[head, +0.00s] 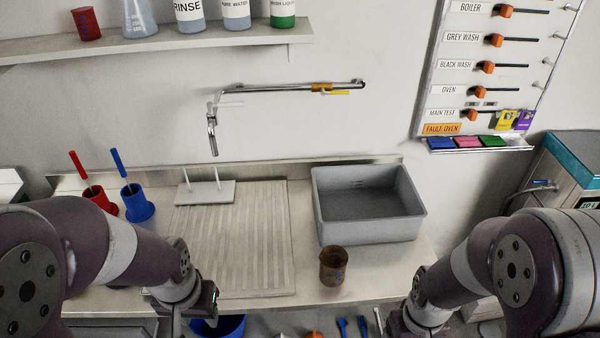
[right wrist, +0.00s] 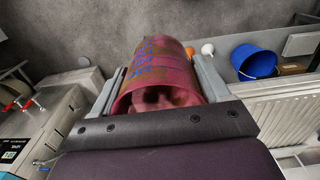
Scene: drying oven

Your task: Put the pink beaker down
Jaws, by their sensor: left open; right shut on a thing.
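The pink beaker (right wrist: 158,75) with blue print shows in the right wrist view. It sits between the two grey fingers of my right gripper (right wrist: 158,82), which is shut on it. Its open rim faces the camera, and bare grey floor shows behind it. The head view does not show this beaker or the right fingers; only my right arm is there at the lower right. My left gripper (head: 196,312) is open at the counter's front edge in the head view, its fingers mostly hidden.
The counter (head: 300,290) holds a brown beaker (head: 333,266), a grey basin (head: 368,205), a ribbed drainboard (head: 235,250), and red (head: 101,196) and blue (head: 137,203) holders. A blue bucket (right wrist: 255,61) stands on the floor. Counter space right of the brown beaker is clear.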

